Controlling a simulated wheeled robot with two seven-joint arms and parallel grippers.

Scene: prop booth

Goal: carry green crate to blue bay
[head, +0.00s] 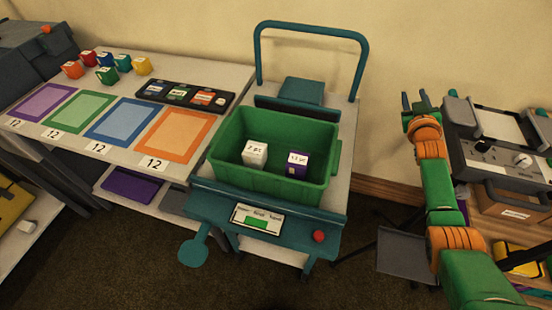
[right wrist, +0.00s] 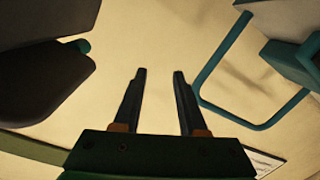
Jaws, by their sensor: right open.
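The green crate (head: 227,190) sits on a teal and grey cart in the middle of the head view. A white box (head: 255,154) and a purple box (head: 297,164) with a white top stand inside it. The blue bay (head: 122,119) is a marked rectangle on the table to the left, between the green and orange bays, and it looks empty. My right gripper (head: 420,102) is right of the cart, well apart from the crate. In the right wrist view its two fingers (right wrist: 158,85) are spread with nothing between them. My left gripper is not in view.
The cart's teal handle (head: 312,29) rises behind the crate, and a red button (head: 319,236) sits on its front. Orange (head: 179,136), green (head: 78,111) and purple (head: 41,103) bays flank the blue one. Several small coloured boxes and a black tray (head: 186,96) are behind. A grey device (head: 500,150) stands right.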

